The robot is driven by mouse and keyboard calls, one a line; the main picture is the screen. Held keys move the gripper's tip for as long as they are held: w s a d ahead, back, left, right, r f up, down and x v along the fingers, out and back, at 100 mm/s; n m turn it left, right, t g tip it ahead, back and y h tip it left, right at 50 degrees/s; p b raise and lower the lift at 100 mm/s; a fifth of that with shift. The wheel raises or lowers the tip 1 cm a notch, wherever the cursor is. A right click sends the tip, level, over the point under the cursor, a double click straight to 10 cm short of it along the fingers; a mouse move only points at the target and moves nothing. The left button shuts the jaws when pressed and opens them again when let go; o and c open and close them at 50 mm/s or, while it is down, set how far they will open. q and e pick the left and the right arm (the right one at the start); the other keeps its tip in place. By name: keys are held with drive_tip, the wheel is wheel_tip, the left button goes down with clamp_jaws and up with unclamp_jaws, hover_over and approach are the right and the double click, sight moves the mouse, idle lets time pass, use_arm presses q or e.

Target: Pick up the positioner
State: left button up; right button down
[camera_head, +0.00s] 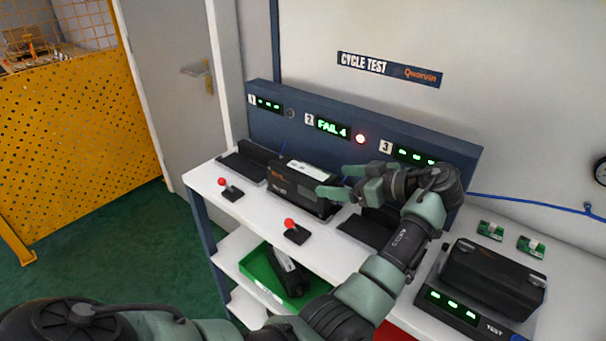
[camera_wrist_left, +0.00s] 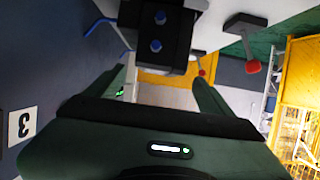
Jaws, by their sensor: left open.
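A black box-shaped positioner (camera_head: 300,188) with a light label on top sits at station 2 of the cycle test bench, under the display (camera_head: 332,127) reading FAIL 4. My left gripper (camera_head: 338,181) is open at its right end, with the fingers pointing left toward it. In the left wrist view, the positioner's dark end with two blue fittings (camera_wrist_left: 157,32) is ahead of the open fingers (camera_wrist_left: 160,88), and I see nothing between the fingertips. Whether a finger touches it I cannot tell. My right gripper is not in view.
Red-knobbed levers (camera_head: 296,231) stand along the bench front. A green tray (camera_head: 262,268) on the lower shelf holds another black unit. A black unit (camera_head: 493,278) sits on the test stand at right. Station 1's cradle (camera_head: 243,168) looks empty.

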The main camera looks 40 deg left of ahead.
sight(319, 177)
use_arm(q)
drive_tip(key=shift+w+a+f, duration=0.2)
drive_tip(key=shift+a, duration=0.45)
drive_tip(key=shift+w+a+f, duration=0.15)
drive_tip(key=shift+a, duration=0.5)
drive_tip(key=shift+s+a, duration=0.25)
drive_tip(key=shift+a+f+p, duration=0.25)
drive_tip(key=shift+a+p, duration=0.05)
drive_tip(key=shift+a, duration=0.05)
drive_tip(key=shift+a+f, duration=0.1)
drive_tip(key=shift+a, duration=0.15)
drive_tip(key=p+x, duration=0.1)
drive_tip(key=x, duration=0.3)
drive_tip(key=shift+a+p, duration=0.2)
drive_tip(key=shift+p, duration=0.2)
drive_tip(key=shift+a+f, duration=0.1)
drive_tip(key=shift+f, duration=0.05)
drive_tip(key=shift+c, duration=0.6)
drive_tip(key=c, duration=0.6)
clamp_jaws()
drive_tip(key=shift+w+r, duration=0.1)
drive_tip(key=shift+r, duration=0.1)
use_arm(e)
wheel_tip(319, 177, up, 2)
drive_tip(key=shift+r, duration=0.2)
